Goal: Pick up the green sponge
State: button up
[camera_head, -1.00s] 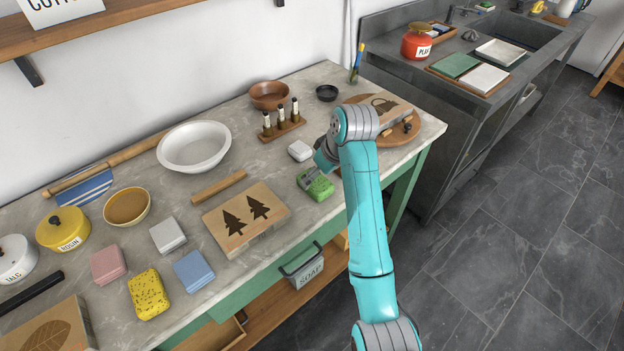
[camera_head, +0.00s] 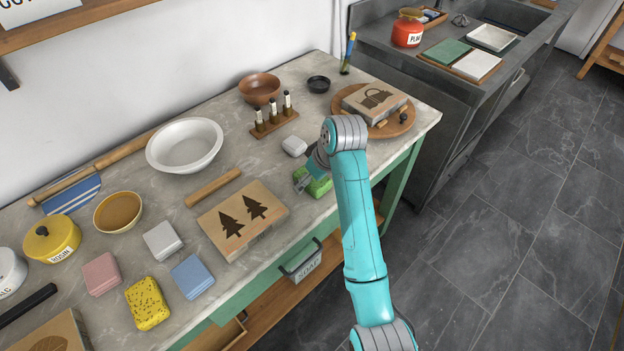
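The green sponge (camera_head: 318,186) lies on the grey worktop near its front edge, right of the block with two tree shapes. My arm covers part of its right side. My gripper (camera_head: 301,183) is at the sponge's left side, low over the worktop. Its fingers are small and partly hidden, so I cannot tell whether they are open or touching the sponge.
A white block (camera_head: 294,146) lies just behind the sponge. The tree block (camera_head: 243,220) stands to the left, with blue (camera_head: 192,276), yellow (camera_head: 147,303), pink (camera_head: 102,274) and pale grey (camera_head: 163,240) blocks beyond. A round board (camera_head: 399,124) carries another block at right.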

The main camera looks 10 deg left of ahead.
jog(key=shift+f, duration=0.15)
jog(key=c, duration=1.1)
